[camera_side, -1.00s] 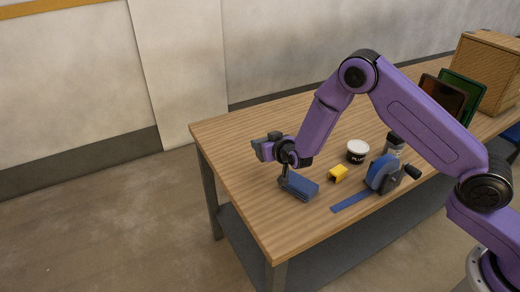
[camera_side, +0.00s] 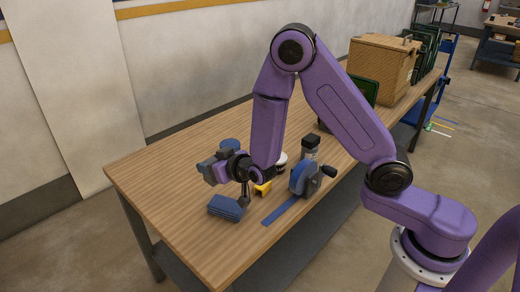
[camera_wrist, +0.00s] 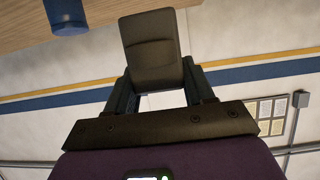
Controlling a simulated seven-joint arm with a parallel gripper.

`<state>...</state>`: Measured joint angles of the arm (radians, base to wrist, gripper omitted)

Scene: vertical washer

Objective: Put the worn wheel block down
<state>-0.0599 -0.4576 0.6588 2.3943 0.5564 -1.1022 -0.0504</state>
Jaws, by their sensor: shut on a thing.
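My gripper (camera_wrist: 157,82) points roughly sideways toward the wall and is shut on the worn wheel block (camera_wrist: 152,50), a dark grey block with rounded edges. In the side view my gripper (camera_side: 217,166) is over the left part of the wooden table (camera_side: 150,195), with the grey block (camera_side: 207,172) at its far left end. The height of the block above the table is hard to judge. The wheel on it is not clear.
A blue flat block (camera_side: 226,207) with a dark post stands below my gripper. A blue round thing (camera_side: 229,144) is behind it, also in the wrist view (camera_wrist: 68,15).

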